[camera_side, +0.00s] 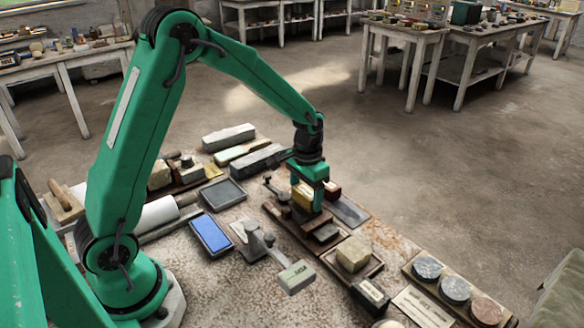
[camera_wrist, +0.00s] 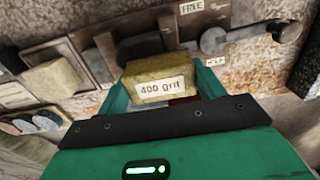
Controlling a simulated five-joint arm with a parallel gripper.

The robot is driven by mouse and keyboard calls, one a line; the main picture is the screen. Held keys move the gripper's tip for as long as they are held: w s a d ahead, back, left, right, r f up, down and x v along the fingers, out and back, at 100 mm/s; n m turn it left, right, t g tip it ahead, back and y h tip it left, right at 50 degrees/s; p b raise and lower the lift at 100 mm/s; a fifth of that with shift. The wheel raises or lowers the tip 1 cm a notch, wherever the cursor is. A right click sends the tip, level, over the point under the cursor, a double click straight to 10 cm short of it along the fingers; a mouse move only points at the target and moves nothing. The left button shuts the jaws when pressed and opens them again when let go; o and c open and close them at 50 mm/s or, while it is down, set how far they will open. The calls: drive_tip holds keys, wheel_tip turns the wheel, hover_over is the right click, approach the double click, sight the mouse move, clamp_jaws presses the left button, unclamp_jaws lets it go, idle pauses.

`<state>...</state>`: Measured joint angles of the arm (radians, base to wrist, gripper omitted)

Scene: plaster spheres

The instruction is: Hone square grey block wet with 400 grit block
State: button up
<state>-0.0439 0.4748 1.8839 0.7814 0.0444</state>
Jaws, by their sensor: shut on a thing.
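My gripper (camera_side: 309,198) is shut on a yellow block (camera_side: 301,196) above the row of wooden trays on the bench. In the wrist view the yellow block (camera_wrist: 158,74) carries a label reading 400 grit and sits between the green fingers of my gripper (camera_wrist: 160,90). A dark grey block (camera_wrist: 146,46) lies just beyond it. A dark slab (camera_side: 325,232) shows on the tray below my gripper. I cannot tell which piece is the square grey block, nor whether the yellow block touches anything.
A pale cubic block (camera_side: 353,253) stands on a tray to the right, with several round discs (camera_side: 455,289) beyond. A grey lever (camera_wrist: 240,36) lies near FREE and HOLD labels. A blue-topped tray (camera_side: 210,235) and long grey blocks (camera_side: 228,137) lie left.

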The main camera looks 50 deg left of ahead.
drive_tip(key=shift+d, duration=0.4)
drive_tip(key=shift+d, duration=0.1)
drive_tip(key=shift+d+f, duration=0.1)
drive_tip(key=shift+d, duration=0.85)
drive_tip(key=shift+a+r, duration=0.75)
drive_tip(key=shift+a, duration=0.35)
drive_tip(key=shift+r, duration=0.15)
drive_tip(key=shift+r, duration=1.1)
drive_tip(key=shift+r, duration=0.1)
